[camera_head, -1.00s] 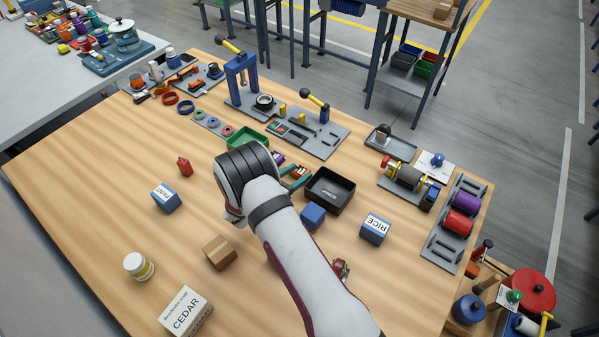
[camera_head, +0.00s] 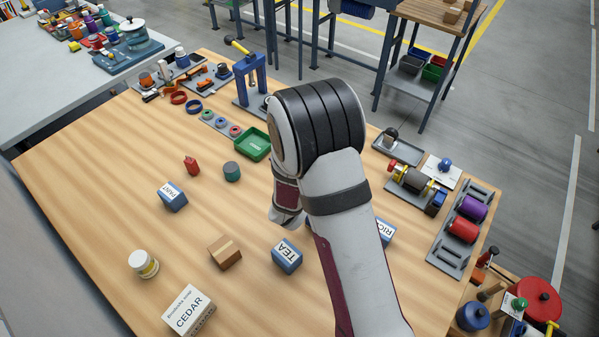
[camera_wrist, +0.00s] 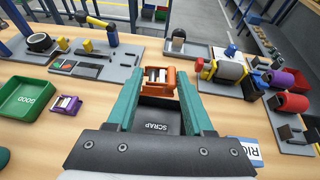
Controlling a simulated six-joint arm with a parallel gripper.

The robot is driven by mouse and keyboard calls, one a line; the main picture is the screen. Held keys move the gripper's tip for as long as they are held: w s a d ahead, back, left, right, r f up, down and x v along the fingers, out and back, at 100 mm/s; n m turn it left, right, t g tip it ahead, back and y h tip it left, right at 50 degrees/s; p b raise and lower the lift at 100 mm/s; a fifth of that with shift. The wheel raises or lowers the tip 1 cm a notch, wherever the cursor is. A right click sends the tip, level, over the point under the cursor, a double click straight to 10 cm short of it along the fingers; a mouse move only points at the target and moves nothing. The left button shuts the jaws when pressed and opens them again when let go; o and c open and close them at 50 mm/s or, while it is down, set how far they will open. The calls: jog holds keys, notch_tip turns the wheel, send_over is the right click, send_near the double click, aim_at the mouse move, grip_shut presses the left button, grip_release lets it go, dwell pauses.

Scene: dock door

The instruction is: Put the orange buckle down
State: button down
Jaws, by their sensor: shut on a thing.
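The orange buckle (camera_wrist: 158,82) is held between the tips of my gripper's teal fingers (camera_wrist: 157,88) in the wrist view. My gripper is shut on it. Below and nearer in that view is the black tray marked SCRAP (camera_wrist: 160,122), partly covered by my gripper; the buckle shows above its far edge, and its height over the tray is hard to tell. A green tray marked GOOD (camera_wrist: 28,98) stands to the left, with a purple buckle (camera_wrist: 66,106) between the two trays. In the head view my arm hides the gripper, the buckle and the black tray.
A fixture plate (camera_wrist: 100,68) lies beyond the trays. A motor-like unit (camera_head: 411,180) and a rack with purple and red rolls (camera_head: 463,228) stand at right. Boxes marked TEA (camera_head: 287,255), PAINT (camera_head: 173,196) and CEDAR (camera_head: 188,310) stand nearer. Bare wood lies at left.

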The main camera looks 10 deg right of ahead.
jog(key=s+a+n+t+y, duration=0.2)
jog(key=a+n+y, duration=0.15)
jog(key=a, duration=0.65)
send_over(260, 201)
notch_tip(260, 201, down, 7)
jog(key=shift+s+r, duration=0.1)
notch_tip(260, 201, down, 4)
jog(key=shift+f, duration=0.1)
jog(key=shift+f, duration=0.1)
jog(key=shift+c, duration=1.4)
grip_release()
